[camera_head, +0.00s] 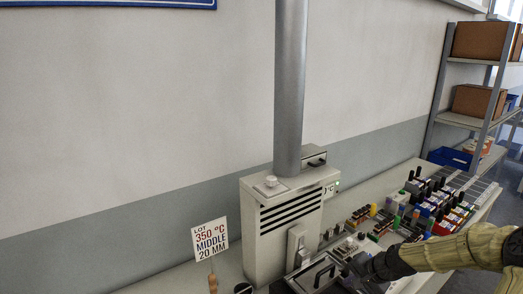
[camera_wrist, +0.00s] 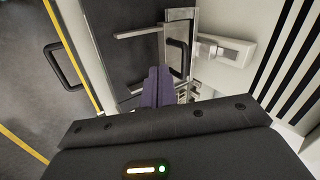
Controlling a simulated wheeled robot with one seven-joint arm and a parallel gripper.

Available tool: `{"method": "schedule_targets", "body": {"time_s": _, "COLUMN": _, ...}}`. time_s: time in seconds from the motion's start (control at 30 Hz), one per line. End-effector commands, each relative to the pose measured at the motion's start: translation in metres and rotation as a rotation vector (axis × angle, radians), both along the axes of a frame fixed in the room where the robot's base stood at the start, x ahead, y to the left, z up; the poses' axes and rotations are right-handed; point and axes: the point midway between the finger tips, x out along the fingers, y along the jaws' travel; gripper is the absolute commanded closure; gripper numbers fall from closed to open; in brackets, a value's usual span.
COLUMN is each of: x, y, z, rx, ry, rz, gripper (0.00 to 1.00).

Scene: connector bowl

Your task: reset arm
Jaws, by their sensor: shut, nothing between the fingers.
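My gripper (camera_wrist: 157,86) shows in the wrist view with its two purple-grey fingers together and nothing between them. In the head view my dark gripper (camera_head: 360,268) is at the lower right, low over the bench beside the beige machine (camera_head: 290,225), and its fingertips are hard to make out.
A grey pipe (camera_head: 290,90) rises from the machine. Several coloured connectors and bins crowd the bench at right. A shelf (camera_head: 470,122) with cardboard boxes stands behind.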

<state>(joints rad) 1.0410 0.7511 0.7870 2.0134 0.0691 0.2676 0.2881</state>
Motion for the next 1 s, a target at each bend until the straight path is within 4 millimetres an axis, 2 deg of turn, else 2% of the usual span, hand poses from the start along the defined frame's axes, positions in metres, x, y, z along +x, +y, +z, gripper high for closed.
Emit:
{"method": "schedule_targets", "body": {"time_s": 0.03, "x": -0.008, "y": 0.016, "z": 0.000, "rx": -0.048, "ry": 0.022, "rz": 0.059, "gripper": 1.00}}
{"method": "schedule_targets", "body": {"time_s": 0.1, "x": -0.020, "y": 0.033, "z": -0.001, "rx": -0.109, "ry": 0.049, "rz": 0.130, "gripper": 1.00}}
{"method": "schedule_targets", "body": {"time_s": 0.4, "x": -0.077, "y": 0.082, "z": 0.014, "rx": -0.343, "ry": 0.122, "rz": 0.388, "gripper": 1.00}}
{"method": "schedule_targets", "body": {"time_s": 0.8, "x": -0.157, "y": 0.120, "z": 0.055, "rx": -0.564, "ry": 0.113, "rz": 0.644, "gripper": 1.00}}
{"method": "schedule_targets", "body": {"time_s": 1.0, "x": -0.190, "y": 0.130, "z": 0.069, "rx": -0.609, "ry": 0.086, "rz": 0.726, "gripper": 1.00}}
